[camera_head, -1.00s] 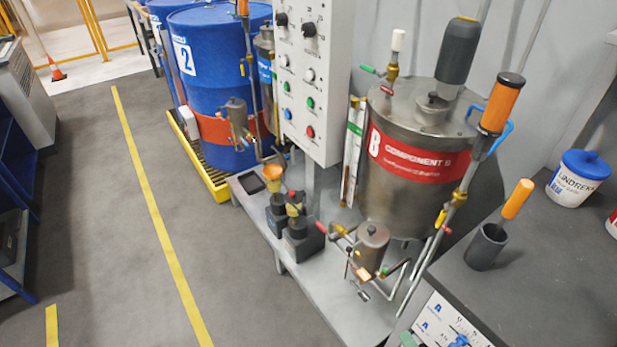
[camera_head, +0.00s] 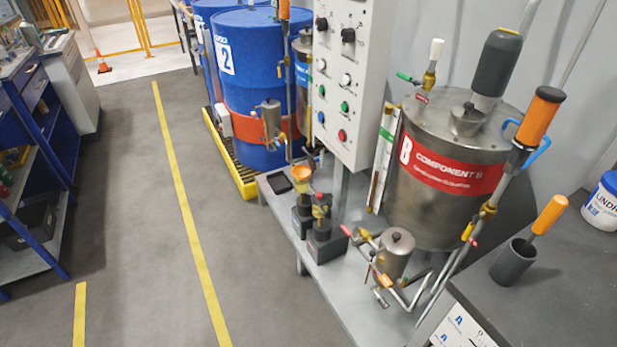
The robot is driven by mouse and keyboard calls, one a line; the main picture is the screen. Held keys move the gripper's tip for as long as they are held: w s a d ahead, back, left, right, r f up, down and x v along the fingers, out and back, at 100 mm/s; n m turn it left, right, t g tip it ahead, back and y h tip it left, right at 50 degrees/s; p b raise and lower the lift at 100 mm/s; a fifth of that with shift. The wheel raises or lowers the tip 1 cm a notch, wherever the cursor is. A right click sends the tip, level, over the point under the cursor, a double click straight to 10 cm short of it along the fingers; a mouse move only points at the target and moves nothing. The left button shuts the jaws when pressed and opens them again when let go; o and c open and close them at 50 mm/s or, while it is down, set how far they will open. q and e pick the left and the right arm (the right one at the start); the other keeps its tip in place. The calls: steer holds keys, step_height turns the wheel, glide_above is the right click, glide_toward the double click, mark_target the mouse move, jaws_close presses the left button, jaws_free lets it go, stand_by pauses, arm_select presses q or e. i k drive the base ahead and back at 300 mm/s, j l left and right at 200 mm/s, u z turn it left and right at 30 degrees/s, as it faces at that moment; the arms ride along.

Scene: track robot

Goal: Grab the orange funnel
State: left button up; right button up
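A small orange funnel (camera_head: 303,173) sits upright on top of a dark pump-like block (camera_head: 301,215) on the grey metal bench (camera_head: 293,248). It is below the white control panel, left of the steel component B tank (camera_head: 450,165). A second dark block (camera_head: 322,240) with a brass and red fitting stands just in front of it. Neither of my grippers is in view.
Blue drums (camera_head: 252,85) stand on a yellow-edged pallet (camera_head: 235,165) behind the bench. The white control panel (camera_head: 345,75) overhangs near the funnel. A dark worktop (camera_head: 555,285) holds a grey cup at right. The floor (camera_head: 145,230) left of the bench is clear, up to blue shelving (camera_head: 45,190).

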mark_target(301, 172)
steer(key=z, duration=0.35)
steer(key=i+j+z, duration=0.1)
steer(key=z, duration=0.3)
steer(key=j+z, duration=0.15)
steer(key=z, duration=0.2)
steer(key=i+j+z, duration=0.1)
steer(key=j+z, duration=0.2)
steer(key=j, duration=0.15)
steer(key=j+z, duration=0.6)
steer(key=j, duration=1.2)
steer(key=k+j, duration=0.15)
steer(key=j, duration=0.3)
steer(key=i+j, duration=0.2)
steer(key=i, duration=0.3)
